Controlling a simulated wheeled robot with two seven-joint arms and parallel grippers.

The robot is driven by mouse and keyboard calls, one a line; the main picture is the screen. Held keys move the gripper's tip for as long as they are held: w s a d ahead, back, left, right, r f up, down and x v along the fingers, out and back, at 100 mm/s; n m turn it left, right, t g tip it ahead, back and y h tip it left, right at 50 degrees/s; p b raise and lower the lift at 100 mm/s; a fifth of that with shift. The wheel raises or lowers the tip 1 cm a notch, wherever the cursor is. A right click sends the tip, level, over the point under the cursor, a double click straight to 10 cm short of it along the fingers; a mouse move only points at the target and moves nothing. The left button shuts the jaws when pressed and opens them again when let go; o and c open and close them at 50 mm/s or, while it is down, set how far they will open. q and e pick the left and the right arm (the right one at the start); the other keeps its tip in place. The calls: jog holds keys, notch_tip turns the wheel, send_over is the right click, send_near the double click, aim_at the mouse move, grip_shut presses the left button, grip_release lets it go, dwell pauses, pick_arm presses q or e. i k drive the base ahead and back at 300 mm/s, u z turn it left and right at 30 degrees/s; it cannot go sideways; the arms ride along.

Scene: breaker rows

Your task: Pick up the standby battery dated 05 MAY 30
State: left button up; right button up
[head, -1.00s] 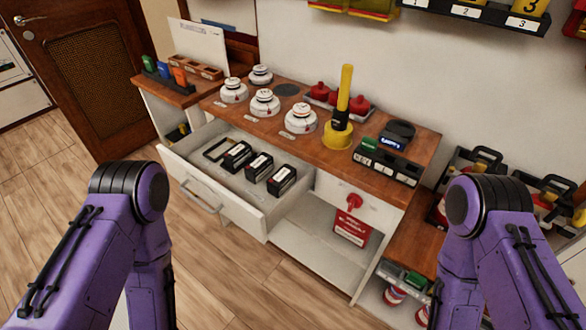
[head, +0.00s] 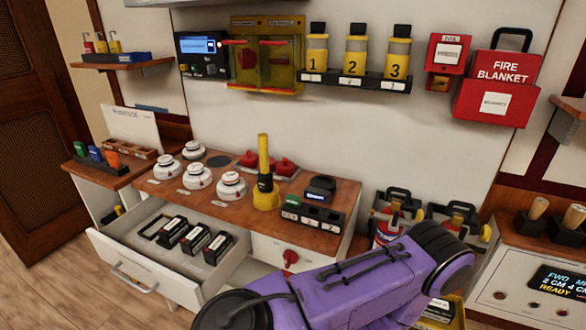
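Three black batteries with white labels stand in a row in the open drawer (head: 143,272) at lower left: a left one (head: 172,233), a middle one (head: 196,239) and a right one (head: 217,249). Their printed dates are too small to read, so I cannot tell which is 05 MAY 30. A dark rectangular outline (head: 153,226) lies left of them on the drawer floor. Neither gripper shows; only a purple arm of mine crosses the lower middle and right, well to the right of the batteries.
Above the drawer, the wooden counter (head: 222,212) holds white round detectors, red domes and a yellow-handled tool (head: 264,180). A red knob (head: 290,260) sits right of the drawer. The wall shelf holds numbered yellow cylinders (head: 355,52). Wooden floor is clear at lower left.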

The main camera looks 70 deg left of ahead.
aim_at(199, 236)
jog(key=z, duration=1.1)
jog(key=k, duration=2.9)
jog(key=u, duration=0.6)
